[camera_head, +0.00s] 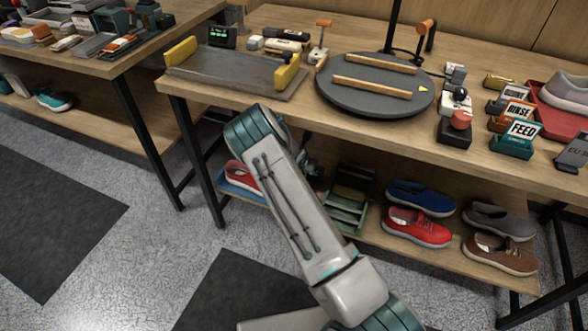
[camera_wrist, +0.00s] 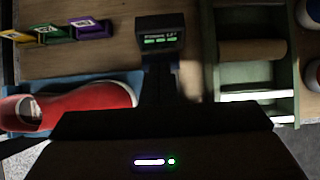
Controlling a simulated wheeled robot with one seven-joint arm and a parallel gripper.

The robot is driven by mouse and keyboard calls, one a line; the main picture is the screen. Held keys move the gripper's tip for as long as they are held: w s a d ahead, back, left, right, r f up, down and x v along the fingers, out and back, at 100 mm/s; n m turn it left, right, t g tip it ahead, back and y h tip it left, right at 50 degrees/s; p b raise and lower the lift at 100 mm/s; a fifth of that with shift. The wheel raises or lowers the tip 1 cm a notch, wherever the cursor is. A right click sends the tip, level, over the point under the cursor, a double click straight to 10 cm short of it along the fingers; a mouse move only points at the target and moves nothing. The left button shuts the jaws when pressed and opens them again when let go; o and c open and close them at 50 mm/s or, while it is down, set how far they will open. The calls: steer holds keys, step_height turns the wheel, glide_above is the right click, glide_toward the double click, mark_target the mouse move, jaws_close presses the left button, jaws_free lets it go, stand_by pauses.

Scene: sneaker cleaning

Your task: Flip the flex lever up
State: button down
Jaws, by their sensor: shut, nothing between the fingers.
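Two orange-topped upright levers stand on the workbench in the head view. One is a small lever (camera_head: 322,36) behind the left edge of the round dark turntable (camera_head: 375,84). The other is a taller lever (camera_head: 425,36) behind the turntable's right side. No label shows which is the flex lever. My gripper (camera_wrist: 158,88) is shut and empty, a dark shape at the lower middle of the wrist view. It faces the lower shelf area, below and apart from both levers. In the head view my forearm hides it.
A grey tray (camera_head: 230,78) with yellow blocks lies left of the turntable. The shelf below holds a red shoe (camera_wrist: 85,105), a green rack (camera_wrist: 210,50) and several other shoes. A small display (camera_wrist: 160,30) stands ahead. Floor is clear at left.

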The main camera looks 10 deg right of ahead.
steer(key=shift+w+d+g+y+p, duration=0.3)
steer(key=shift+w+p, duration=0.15)
steer(key=shift+p, duration=0.05)
steer(key=shift+w+a, duration=0.1)
stand_by(0.3)
steer(key=shift+a+r, duration=0.1)
steer(key=shift+r, duration=0.15)
steer(key=s+a+r, duration=0.2)
steer(key=s+a, duration=0.5)
steer(key=s, duration=0.4)
steer(key=shift+s, duration=0.15)
